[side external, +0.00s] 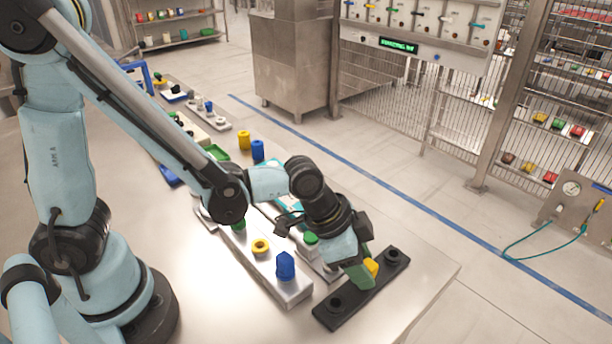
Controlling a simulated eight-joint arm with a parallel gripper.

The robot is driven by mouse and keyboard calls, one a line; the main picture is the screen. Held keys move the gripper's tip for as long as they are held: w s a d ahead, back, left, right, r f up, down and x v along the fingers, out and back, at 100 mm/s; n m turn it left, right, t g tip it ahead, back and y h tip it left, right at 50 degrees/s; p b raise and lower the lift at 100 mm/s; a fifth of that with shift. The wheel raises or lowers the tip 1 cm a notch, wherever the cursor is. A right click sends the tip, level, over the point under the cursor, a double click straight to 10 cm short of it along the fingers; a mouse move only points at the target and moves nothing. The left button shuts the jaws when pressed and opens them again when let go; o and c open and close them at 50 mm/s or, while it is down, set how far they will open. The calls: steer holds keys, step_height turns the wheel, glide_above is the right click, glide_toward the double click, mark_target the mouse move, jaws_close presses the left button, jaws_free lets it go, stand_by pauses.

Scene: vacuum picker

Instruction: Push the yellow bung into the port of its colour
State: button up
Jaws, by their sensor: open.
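The yellow bung (371,266) shows at the green fingertips of my gripper (363,271), above the middle of a black holder (365,295). My gripper points down and is open around or right beside the bung; its fingers hide the bung's lower part, so I cannot tell whether it touches the holder. A yellow ring-shaped port (261,246) with a dark centre sits in the middle of a long metal block (290,290), left of the gripper. A blue bung (286,265) stands upright at the block's near end. A green piece (239,225) shows at its far end, partly hidden by my arm.
The black holder has a round dark socket (336,303) at its near end and another (392,255) at its far end. A green-topped piece (311,238) stands between block and gripper. Yellow (244,139) and blue (258,149) cylinders stand farther back.

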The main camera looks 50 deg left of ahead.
mark_target(377, 264)
steer(key=shift+c, duration=0.4)
jaws_close()
steer(key=shift+r, duration=2.45)
